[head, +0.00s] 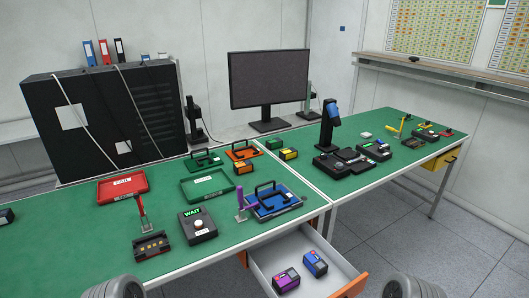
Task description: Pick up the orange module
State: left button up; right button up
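A small dark module with an orange top (243,167) sits on the green bench, just in front of an orange frame with a black handle (243,151). A similar module with a yellow top (288,154) lies to its right, and a small green one (273,143) lies behind that. Only rounded grey parts of my own arms show at the bottom edge, left and right. Neither gripper is in view, and nothing is seen touching the orange module.
Green trays (207,185), a red FAIL tray (122,187), a WAIT box (198,225) and a blue frame (273,202) with a handle crowd the bench. An open drawer (270,250) at the front holds purple and blue modules. A monitor (268,79) stands behind.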

aim_at(246, 166)
jog(key=k, duration=0.6)
jog(key=u, duration=0.55)
jog(key=i, duration=1.5)
jog(key=z, duration=0.55)
